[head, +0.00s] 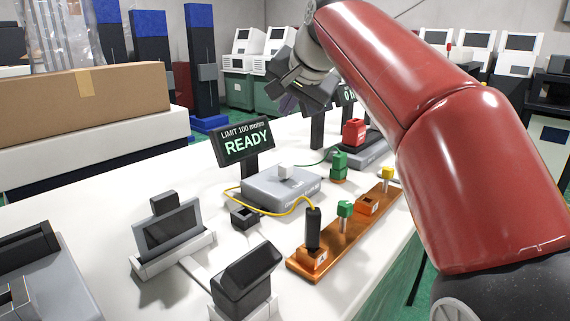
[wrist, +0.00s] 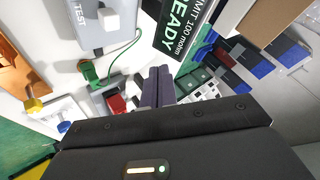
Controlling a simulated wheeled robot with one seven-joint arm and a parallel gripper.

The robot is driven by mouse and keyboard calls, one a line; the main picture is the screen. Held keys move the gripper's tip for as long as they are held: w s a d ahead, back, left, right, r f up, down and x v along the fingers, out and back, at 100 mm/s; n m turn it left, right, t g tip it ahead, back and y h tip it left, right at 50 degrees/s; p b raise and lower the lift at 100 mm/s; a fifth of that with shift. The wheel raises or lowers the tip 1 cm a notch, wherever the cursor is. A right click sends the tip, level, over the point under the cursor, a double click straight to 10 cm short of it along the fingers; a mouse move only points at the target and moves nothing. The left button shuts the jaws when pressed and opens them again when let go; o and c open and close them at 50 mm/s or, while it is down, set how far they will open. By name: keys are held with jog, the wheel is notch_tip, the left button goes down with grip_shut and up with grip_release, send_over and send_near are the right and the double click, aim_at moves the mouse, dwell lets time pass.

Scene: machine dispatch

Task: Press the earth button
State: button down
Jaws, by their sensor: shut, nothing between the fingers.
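A grey tester box (head: 270,192) lies on the white table, with a white block-shaped button (head: 285,171) on top. The wrist view shows this white button (wrist: 108,19) near the word TEST at the upper left; I cannot read an earth label. A black display (head: 246,142) behind the box reads "LIMIT 100 mohm READY". My gripper (head: 306,92) is raised behind and above the box, apart from the button. In the wrist view its dark fingers (wrist: 157,86) are together and empty.
An orange bar (head: 300,262) carries a black probe (head: 313,228), a green plug (head: 345,209) and a yellow plug (head: 387,174). A yellow cable joins probe and box. A green clip (head: 339,166) and red switch (head: 353,132) stand behind. A tablet stand (head: 168,228) is at left.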

aim_at(288, 166)
jog(key=shift+f+b, duration=2.9)
jog(key=shift+f, duration=1.5)
jog(key=shift+f, duration=0.4)
jog(key=shift+f+b, duration=0.6)
jog(key=shift+b, duration=0.05)
jog(key=shift+r, duration=0.1)
jog(key=shift+r+p, duration=0.9)
jog(key=shift+p, duration=0.1)
jog(key=shift+r, duration=0.15)
notch_tip(288, 166, up, 5)
jog(key=p, duration=0.5)
